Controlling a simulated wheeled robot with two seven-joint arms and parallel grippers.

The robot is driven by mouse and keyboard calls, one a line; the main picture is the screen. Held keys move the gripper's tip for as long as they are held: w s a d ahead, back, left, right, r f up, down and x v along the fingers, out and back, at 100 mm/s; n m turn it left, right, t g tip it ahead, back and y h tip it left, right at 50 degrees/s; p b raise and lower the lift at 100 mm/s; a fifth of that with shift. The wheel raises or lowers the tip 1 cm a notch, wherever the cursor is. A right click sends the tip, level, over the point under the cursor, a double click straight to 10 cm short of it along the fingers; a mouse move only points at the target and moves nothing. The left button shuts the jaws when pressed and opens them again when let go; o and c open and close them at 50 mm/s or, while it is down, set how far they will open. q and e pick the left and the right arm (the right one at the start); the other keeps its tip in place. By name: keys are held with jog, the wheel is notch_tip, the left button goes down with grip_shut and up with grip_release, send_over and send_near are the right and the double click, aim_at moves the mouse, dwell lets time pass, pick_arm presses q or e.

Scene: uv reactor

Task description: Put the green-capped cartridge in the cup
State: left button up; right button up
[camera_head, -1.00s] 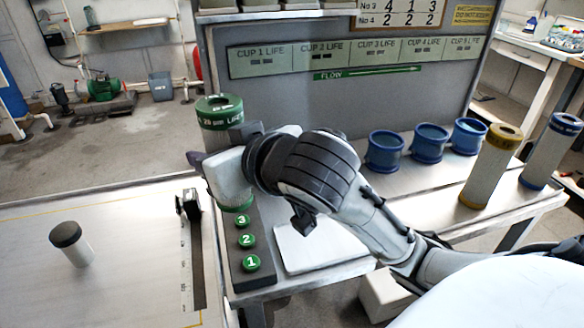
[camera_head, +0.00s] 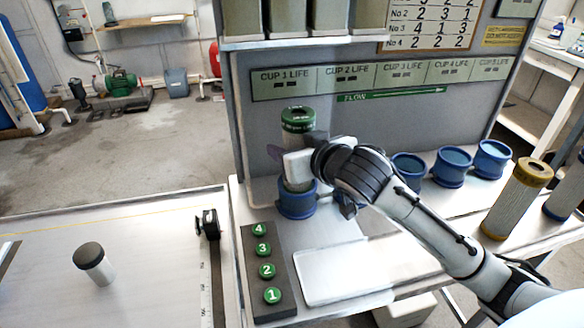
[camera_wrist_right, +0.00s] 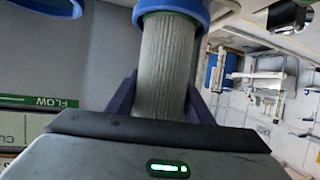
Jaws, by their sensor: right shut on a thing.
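The green-capped cartridge (camera_head: 298,122) stands upright at the left end of the bench in the head view. My right gripper (camera_head: 297,165) is shut around its middle, coming in from the right. A blue cup (camera_head: 297,205) is directly below, and the cartridge's lower green band is at its rim. In the right wrist view, the cartridge's pale ribbed body (camera_wrist_right: 165,65) is between the fingers, and the blue cup rim (camera_wrist_right: 197,12) surrounds its green end. How deep the end sits cannot be told. My left gripper is not in view.
Several more blue cups (camera_head: 452,166) line the bench to the right. A numbered green-button strip (camera_head: 268,270) and a white plate (camera_head: 340,272) lie in front.

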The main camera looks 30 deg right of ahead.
notch_tip(320, 180, down, 4)
jog(key=shift+r, duration=0.1)
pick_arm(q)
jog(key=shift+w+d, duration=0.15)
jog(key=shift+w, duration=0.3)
pick_arm(e)
jog(key=shift+f, duration=0.2)
jog(key=o, duration=1.1)
jog(key=shift+f, duration=0.1)
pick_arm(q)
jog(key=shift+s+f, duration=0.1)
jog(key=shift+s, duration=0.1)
pick_arm(e)
jog(key=shift+s+r, duration=0.2)
pick_arm(q)
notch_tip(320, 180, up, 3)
jog(key=p, duration=0.3)
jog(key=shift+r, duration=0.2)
pick_arm(e)
jog(key=v, duration=1.1)
jog(key=shift+s+r, duration=0.2)
jog(key=shift+s, duration=0.05)
